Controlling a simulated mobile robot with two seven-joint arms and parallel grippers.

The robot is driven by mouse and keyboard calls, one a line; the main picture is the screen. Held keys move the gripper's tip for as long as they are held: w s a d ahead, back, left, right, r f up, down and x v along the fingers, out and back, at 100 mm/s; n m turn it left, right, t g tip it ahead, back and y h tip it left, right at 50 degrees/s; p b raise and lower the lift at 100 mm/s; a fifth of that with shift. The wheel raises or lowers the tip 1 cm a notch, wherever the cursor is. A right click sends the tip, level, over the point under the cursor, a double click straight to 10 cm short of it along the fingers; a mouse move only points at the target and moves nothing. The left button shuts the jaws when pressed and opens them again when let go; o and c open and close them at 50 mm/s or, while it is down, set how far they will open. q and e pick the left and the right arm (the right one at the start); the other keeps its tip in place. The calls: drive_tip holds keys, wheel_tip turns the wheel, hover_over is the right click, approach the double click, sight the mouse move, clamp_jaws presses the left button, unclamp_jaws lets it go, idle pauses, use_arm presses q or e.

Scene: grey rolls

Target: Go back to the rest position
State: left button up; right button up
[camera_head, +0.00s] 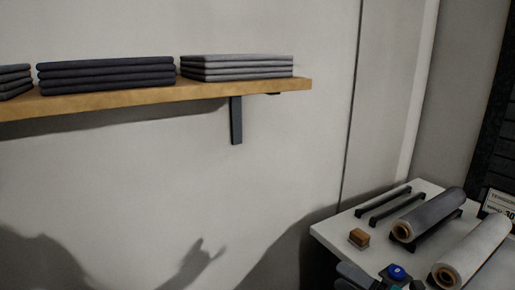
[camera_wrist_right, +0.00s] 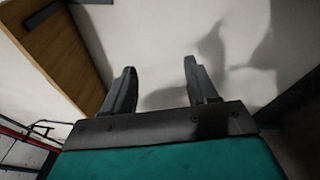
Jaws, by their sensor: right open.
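My right gripper (camera_wrist_right: 160,72) shows in the right wrist view, with its two dark fingers apart and nothing between them. Beyond the fingers is a bare pale wall with a shadow on it. In the head view, dark and blue parts of my right arm show at the bottom edge, in front of the white table (camera_head: 335,231). The fingertips are hard to make out there. My left gripper is in neither view. Two rolls lie on the table: a grey roll (camera_head: 436,212) on a dark stand and a paler roll (camera_head: 478,252) nearer me.
A wooden shelf (camera_head: 210,93) on the wall carries dark folded cloths (camera_head: 105,75) and grey folded cloths (camera_head: 237,68). Empty dark bars (camera_head: 383,200) and a small brown block (camera_head: 359,237) are on the table. A sign (camera_head: 497,204) stands at the right.

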drive_tip(key=s+a+f+m+h, duration=0.1)
drive_tip(key=s+f+m+h, duration=0.7)
drive_tip(key=m, duration=0.9)
wheel_tip(320, 180, down, 2)
drive_tip(key=shift+s+a+f+m+t, duration=0.1)
drive_tip(key=shift+s+a+m+t, duration=0.05)
drive_tip(key=shift+m+t, duration=0.25)
drive_tip(key=s+f+m+g, duration=0.1)
drive_tip(key=s+f+m, duration=0.1)
drive_tip(key=s+m, duration=0.1)
drive_tip(key=s+a+f+m+g+h, duration=0.1)
drive_tip(key=s+f+m, duration=0.1)
drive_tip(key=s, duration=0.1)
drive_tip(key=s+f+m+g+h, duration=0.1)
drive_tip(key=s+f+m+g, duration=0.1)
drive_tip(key=s+f+m, duration=0.1)
drive_tip(key=shift+s+a+m, duration=0.3)
drive_tip(key=shift+s+a, duration=0.05)
drive_tip(key=shift+s, duration=0.05)
drive_tip(key=shift+c, duration=0.2)
